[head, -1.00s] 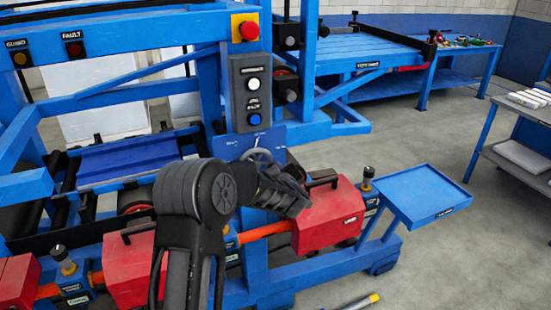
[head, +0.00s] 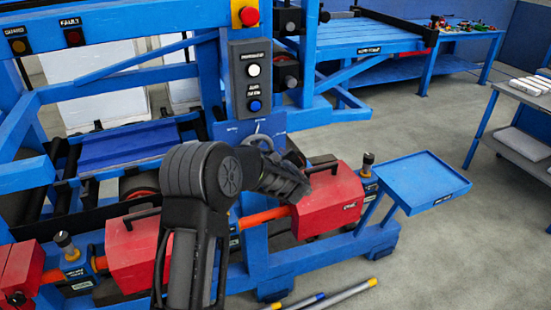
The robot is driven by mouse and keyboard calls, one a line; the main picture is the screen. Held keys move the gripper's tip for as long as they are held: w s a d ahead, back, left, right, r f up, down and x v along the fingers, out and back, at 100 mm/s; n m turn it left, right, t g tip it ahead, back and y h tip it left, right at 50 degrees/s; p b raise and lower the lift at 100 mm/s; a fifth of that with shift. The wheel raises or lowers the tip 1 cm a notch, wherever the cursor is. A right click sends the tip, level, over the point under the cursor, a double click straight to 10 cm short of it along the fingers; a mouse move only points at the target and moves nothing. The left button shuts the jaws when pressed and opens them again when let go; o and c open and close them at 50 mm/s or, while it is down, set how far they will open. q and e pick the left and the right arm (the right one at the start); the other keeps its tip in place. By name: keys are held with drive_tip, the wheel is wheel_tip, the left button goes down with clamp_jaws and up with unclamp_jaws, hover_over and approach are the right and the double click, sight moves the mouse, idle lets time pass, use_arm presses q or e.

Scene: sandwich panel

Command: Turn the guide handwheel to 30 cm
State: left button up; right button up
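The guide handwheel (head: 257,141) is a small grey ring on a blue scale plate (head: 228,128) on the machine's front post. Its lower part is hidden behind my arm. The plate carries small white marks that are too small to read. My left arm rises from the bottom and bends right at a large dark joint. The dark end of this arm, around my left gripper (head: 287,181), is just below and right of the handwheel. I cannot make out its fingertips or tell whether they touch the wheel. My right gripper is out of view.
A button box (head: 251,80) with a white and a blue button is above the wheel. Red housings (head: 328,205) flank my arm below. A blue side tray (head: 424,182) stands to the right. Poles (head: 331,295) lie on the floor in front.

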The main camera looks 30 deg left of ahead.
use_arm(q)
drive_tip(key=b+v, duration=0.2)
drive_tip(key=v, duration=0.5)
drive_tip(key=shift+s+d, duration=0.25)
drive_tip(key=shift+s, duration=0.05)
drive_tip(key=shift+r, duration=0.1)
